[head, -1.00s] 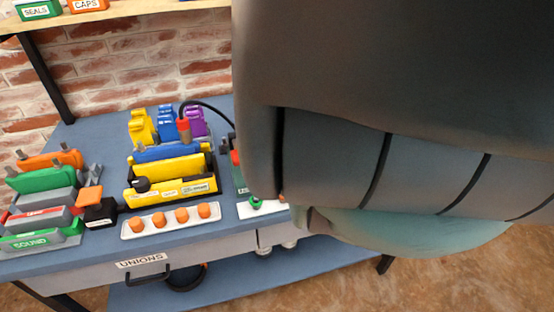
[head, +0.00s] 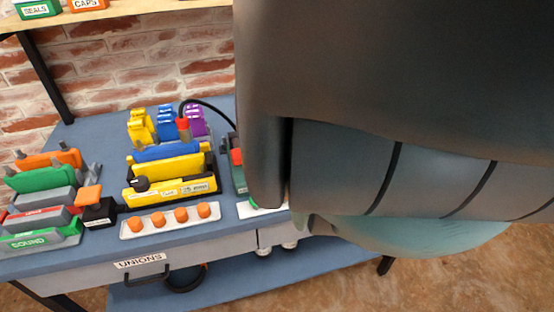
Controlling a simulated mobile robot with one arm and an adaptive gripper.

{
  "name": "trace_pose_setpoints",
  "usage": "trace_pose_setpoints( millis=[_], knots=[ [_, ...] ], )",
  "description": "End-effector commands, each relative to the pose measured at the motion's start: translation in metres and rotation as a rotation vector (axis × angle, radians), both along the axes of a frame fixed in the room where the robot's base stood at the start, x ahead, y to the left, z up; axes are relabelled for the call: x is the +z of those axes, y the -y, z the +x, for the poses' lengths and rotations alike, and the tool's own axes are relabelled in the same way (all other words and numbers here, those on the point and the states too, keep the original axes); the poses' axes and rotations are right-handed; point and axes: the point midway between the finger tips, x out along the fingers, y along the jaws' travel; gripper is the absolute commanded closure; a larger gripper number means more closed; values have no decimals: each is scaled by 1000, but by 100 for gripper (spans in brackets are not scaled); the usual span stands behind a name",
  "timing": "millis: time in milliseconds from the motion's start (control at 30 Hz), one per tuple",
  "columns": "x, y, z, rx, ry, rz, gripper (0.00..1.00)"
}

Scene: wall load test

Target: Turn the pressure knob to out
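A yellow unit (head: 172,190) stands on the blue bench with a round black knob (head: 140,184) at the left of its front face. Small labels sit along that face, but they are too small to read, so I cannot tell whether this is the pressure knob. A dark green device (head: 238,174) with a red part stands to its right, mostly hidden behind my arm. My own arm fills the right half of the head view. My gripper does not show.
A white strip with several orange knobs (head: 181,215) lies before the yellow unit. Left are a black box with an orange top (head: 98,212) and a green unit marked SOUND (head: 40,241). A black cable (head: 210,104) arches behind. A UNIONS drawer (head: 150,272) is below.

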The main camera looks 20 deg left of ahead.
Motion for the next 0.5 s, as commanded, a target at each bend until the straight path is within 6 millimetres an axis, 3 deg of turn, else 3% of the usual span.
trace_pose_setpoints(
  millis=[100, 500],
  knots=[
    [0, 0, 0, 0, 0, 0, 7],
    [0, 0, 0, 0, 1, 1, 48]
  ],
)
